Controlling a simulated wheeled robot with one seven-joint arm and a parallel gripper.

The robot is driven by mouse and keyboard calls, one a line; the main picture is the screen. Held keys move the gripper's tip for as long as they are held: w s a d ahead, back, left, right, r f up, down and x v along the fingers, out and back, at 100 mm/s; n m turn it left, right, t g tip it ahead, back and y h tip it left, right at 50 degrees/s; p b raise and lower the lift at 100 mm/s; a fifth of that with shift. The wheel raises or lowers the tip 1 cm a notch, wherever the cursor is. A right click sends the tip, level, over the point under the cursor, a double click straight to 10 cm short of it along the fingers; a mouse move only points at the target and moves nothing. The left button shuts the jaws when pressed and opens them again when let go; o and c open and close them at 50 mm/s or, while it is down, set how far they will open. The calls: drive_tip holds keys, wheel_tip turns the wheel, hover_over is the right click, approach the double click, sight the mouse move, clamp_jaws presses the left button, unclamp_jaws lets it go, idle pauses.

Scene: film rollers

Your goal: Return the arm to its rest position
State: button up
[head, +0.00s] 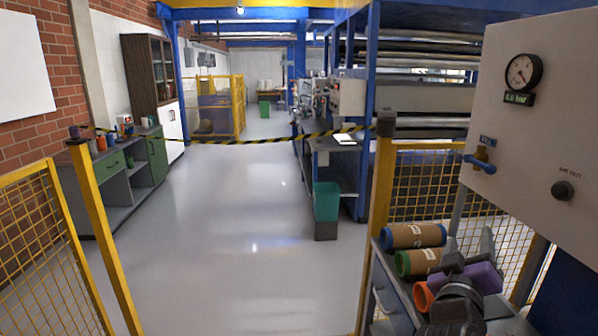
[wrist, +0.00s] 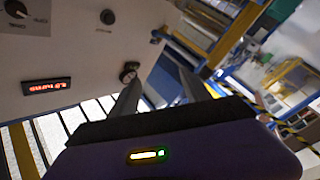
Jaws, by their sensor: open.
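My gripper (head: 468,246) is at the lower right of the head view, above the right-hand cart (head: 383,278) and in front of the pale control panel (head: 545,100). Its two grey fingers stand apart with nothing between them; they also show in the wrist view as the gripper (wrist: 158,90). Behind and left of it lie a brown roller with blue ends (head: 412,236) and one with green ends (head: 420,262). A roller with an orange end (head: 423,296) is partly hidden by my arm.
The panel carries a gauge (head: 523,72), a blue-handled valve (head: 481,163) and a black knob (head: 563,190). Yellow mesh fencing (head: 430,185) stands behind the cart. A striped tape (head: 260,140) spans the aisle between yellow posts. The grey floor (head: 210,240) is clear.

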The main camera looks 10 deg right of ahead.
drive_tip(key=s+a+f+n+t+y, duration=0.35)
drive_tip(key=s+a+f+y, duration=0.65)
drive_tip(key=s+a+f, duration=0.4)
drive_tip(key=s+a+f+m+g+y, duration=0.1)
drive_tip(key=s+a, duration=0.1)
drive_tip(key=s, duration=0.7)
drive_tip(key=s+a+f+m+g+y, duration=0.1)
drive_tip(key=s+a+f, duration=0.1)
drive_tip(key=s, duration=0.8)
drive_tip(key=s+a+f+m+g, duration=0.1)
drive_tip(key=s+a, duration=0.1)
drive_tip(key=s, duration=0.8)
drive_tip(key=shift+s+f+y, duration=0.15)
drive_tip(key=shift+f+y, duration=0.2)
drive_tip(key=shift+y, duration=0.05)
drive_tip(key=shift+m, duration=0.25)
